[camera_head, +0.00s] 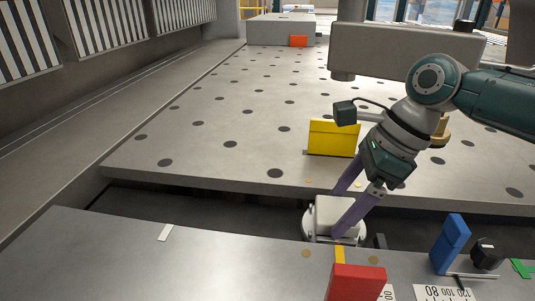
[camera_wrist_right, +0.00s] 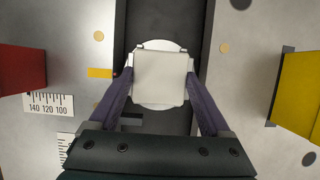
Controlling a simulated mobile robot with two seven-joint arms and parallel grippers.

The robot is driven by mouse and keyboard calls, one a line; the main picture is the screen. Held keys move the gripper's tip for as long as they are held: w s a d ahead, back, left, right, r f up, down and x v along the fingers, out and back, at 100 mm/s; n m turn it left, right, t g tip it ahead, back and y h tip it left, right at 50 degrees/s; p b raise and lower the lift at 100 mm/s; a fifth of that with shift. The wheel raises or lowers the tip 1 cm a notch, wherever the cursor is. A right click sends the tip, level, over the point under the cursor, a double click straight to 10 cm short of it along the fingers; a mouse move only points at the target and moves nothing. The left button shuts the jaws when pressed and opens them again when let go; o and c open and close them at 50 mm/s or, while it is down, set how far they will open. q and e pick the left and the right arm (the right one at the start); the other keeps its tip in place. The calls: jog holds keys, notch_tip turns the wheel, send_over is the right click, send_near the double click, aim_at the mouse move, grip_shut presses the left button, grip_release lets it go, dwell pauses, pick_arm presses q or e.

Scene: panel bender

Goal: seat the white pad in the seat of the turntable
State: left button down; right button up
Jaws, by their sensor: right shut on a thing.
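The white pad (camera_head: 336,214) is a pale square block between the purple fingers of my right gripper (camera_head: 345,207). In the right wrist view the pad (camera_wrist_right: 160,78) sits square between the fingertips (camera_wrist_right: 160,88), which are shut on it. The turntable (camera_head: 307,229) is a round white disc in the dark gap between the two plates. In the right wrist view the turntable (camera_wrist_right: 160,45) shows only as a rim beyond the pad's edges. The pad hides its seat. I cannot tell whether the pad touches the turntable or is just above it. My left gripper is not in view.
A yellow block (camera_head: 333,138) stands on the perforated plate behind the gripper. A red block (camera_head: 356,282), a blue block (camera_head: 449,245) and printed scales stand at the front plate. A grey machine head (camera_head: 400,50) is above. The left of the front plate is mostly clear.

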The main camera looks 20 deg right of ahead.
jog(key=shift+f, duration=0.15)
dwell(0.4)
jog(key=shift+s+d+f, duration=0.1)
jog(key=shift+d+f, duration=0.1)
jog(key=shift+f, duration=0.25)
jog(key=o, duration=1)
jog(key=shift+o, duration=1.4)
jog(key=w+p+v, duration=0.1)
jog(key=p+v, duration=0.1)
jog(key=v, duration=0.8)
jog(key=shift+r, duration=0.45)
jog(key=shift+s+p, duration=0.15)
jog(key=shift+p, duration=0.15)
